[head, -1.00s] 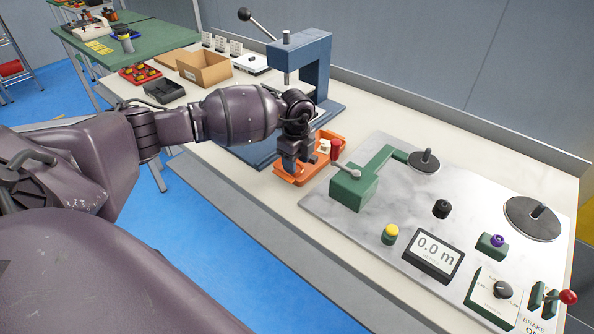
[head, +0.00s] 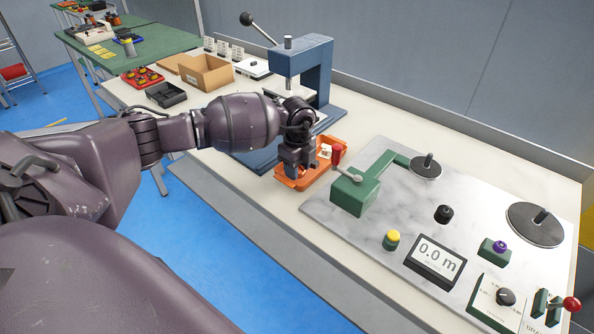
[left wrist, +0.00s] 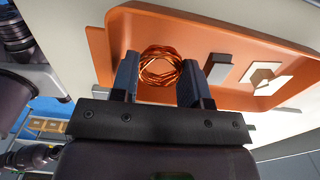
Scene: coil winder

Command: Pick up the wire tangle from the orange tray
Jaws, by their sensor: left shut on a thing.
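The wire tangle (left wrist: 174,70) is a ring of loose copper-coloured wire, seen in the left wrist view between the two fingers of my left gripper (left wrist: 159,74). The fingers are shut on it at its left and right sides. In the head view my left gripper (head: 293,171) points down into the orange tray (head: 312,180), at its left part; the tangle is hidden there. The tray also fills much of the left wrist view (left wrist: 225,35). My right gripper is in neither view.
A grey block (left wrist: 217,68) and a whitish piece (left wrist: 265,77) lie in the tray, right of the tangle. A blue press (head: 315,70) stands behind it. A green device (head: 352,194) on a marble board is close at the right. An open cardboard box (head: 205,75) stands further back.

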